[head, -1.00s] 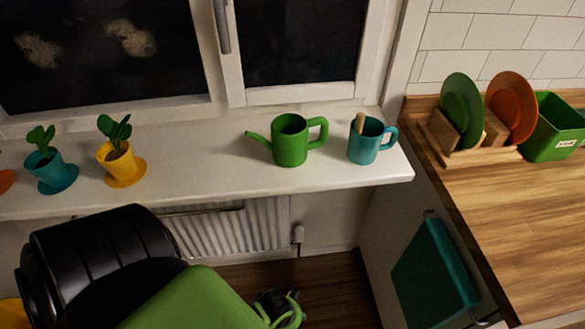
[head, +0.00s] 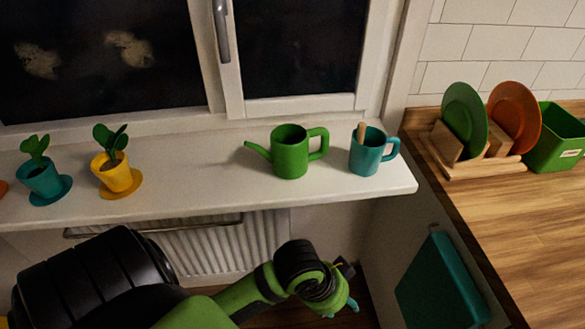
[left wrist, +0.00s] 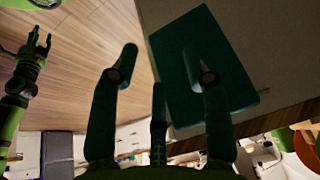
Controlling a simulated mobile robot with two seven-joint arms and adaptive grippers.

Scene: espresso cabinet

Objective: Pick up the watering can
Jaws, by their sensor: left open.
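The green watering can (head: 290,155) stands upright on the white windowsill in the head view, its spout to the left and its handle to the right. My left gripper (head: 347,287) is in front of and below the sill, to the lower right of the can and apart from it. In the left wrist view my left gripper (left wrist: 165,62) is open, with nothing between its dark fingers. The can is not visible in that view. Another gripper, apparently my right one (left wrist: 38,45), shows small at the left edge of the wrist view, its fingers apart and empty.
A teal mug (head: 366,155) with a wooden stick stands just right of the can. Yellow (head: 118,177) and teal (head: 45,182) plant pots stand on the left. A teal towel (head: 440,283) hangs by the wooden counter (head: 510,220). The sill (head: 205,175) left of the spout is clear.

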